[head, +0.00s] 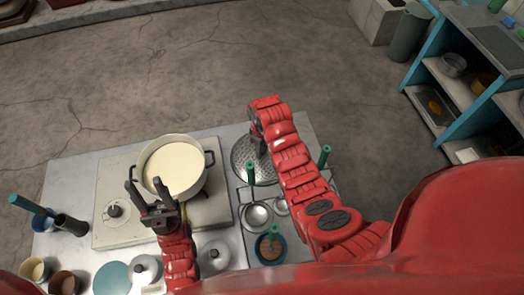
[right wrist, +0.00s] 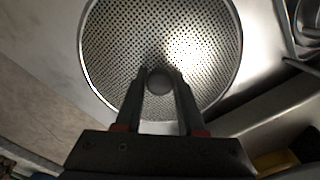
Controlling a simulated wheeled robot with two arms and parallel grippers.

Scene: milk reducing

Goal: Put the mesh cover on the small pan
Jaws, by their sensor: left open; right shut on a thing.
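The pan (head: 172,168), with two side handles and filled with creamy milk, stands on the pale cooker left of centre in the head view, uncovered. The round perforated metal mesh cover (head: 266,172) is right of it, at the counter's far right part. My right gripper (head: 260,148) is shut on the cover's central knob (right wrist: 159,82), and the cover (right wrist: 108,60) fills much of the right wrist view. I cannot tell whether the cover touches the surface below. My left gripper (head: 144,186) is open and empty at the pan's near side.
A tray with metal ladles (head: 257,215) and green-handled tools lies right of the cooker (head: 115,175). Lidded metal pots (head: 147,268) and cups (head: 35,270) stand along the near edge. A blue shelf (head: 440,75) stands far right. Open floor lies beyond the counter.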

